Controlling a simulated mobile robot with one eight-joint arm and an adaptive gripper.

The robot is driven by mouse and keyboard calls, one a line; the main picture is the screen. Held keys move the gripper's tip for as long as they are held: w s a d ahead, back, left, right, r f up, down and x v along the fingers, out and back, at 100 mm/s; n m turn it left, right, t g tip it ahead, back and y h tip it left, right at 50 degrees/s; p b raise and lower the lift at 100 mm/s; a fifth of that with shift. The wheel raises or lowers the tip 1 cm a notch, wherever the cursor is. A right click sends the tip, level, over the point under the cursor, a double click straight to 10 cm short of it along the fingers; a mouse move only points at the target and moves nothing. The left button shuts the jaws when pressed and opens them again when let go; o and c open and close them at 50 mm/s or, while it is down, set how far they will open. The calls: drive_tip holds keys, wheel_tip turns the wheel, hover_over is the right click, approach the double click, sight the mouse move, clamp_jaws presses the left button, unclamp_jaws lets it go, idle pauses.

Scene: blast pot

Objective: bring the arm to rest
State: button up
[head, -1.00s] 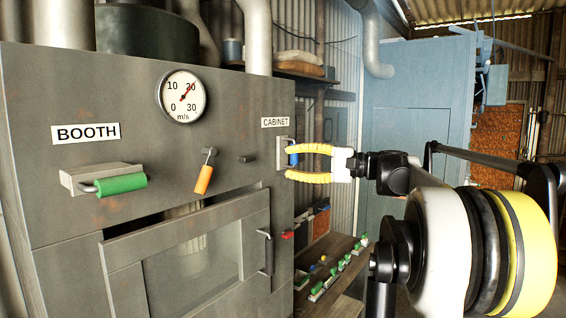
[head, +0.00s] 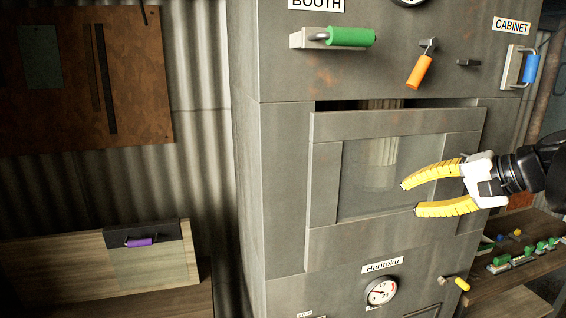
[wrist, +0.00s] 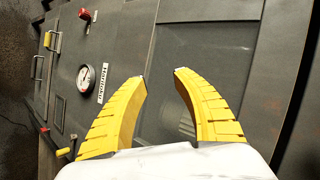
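My gripper (head: 410,198) has yellow ribbed fingers and a white palm. It is open and empty, in front of the right part of the cabinet's window door (head: 325,190). In the wrist view, my gripper (wrist: 160,76) shows its two fingers spread apart with nothing between them. The grey cabinet (head: 280,200) stands behind the fingers. A blue handle (head: 531,69) under the CABINET label is above and to the right of my gripper, apart from it.
A green handle (head: 350,37) and an orange lever (head: 419,72) stick out from the cabinet's upper front. A gauge (head: 381,291) sits below. A shelf (head: 525,265) with several small green-handled parts is at right. A bench (head: 60,300) with a purple handle (head: 139,242) is at left.

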drive_tip(key=s+a+f+n+h+b, duration=0.2)
drive_tip(key=s+f+b, duration=0.3)
drive_tip(key=f, duration=0.8)
drive_tip(key=s+a+f+n+g+h+b, duration=0.1)
drive_tip(key=s+a+f+n+h+b, duration=0.2)
drive_tip(key=f, duration=1)
drive_tip(key=s+a+f+n+h+b, duration=0.2)
drive_tip(key=s+f+b, duration=0.7)
drive_tip(key=f, duration=0.5)
drive_tip(key=shift+s+a+n+g, duration=0.3)
drive_tip(key=shift+s+a+n, duration=0.3)
drive_tip(key=shift+a, duration=0.4)
drive_tip(key=shift+s+f, duration=0.1)
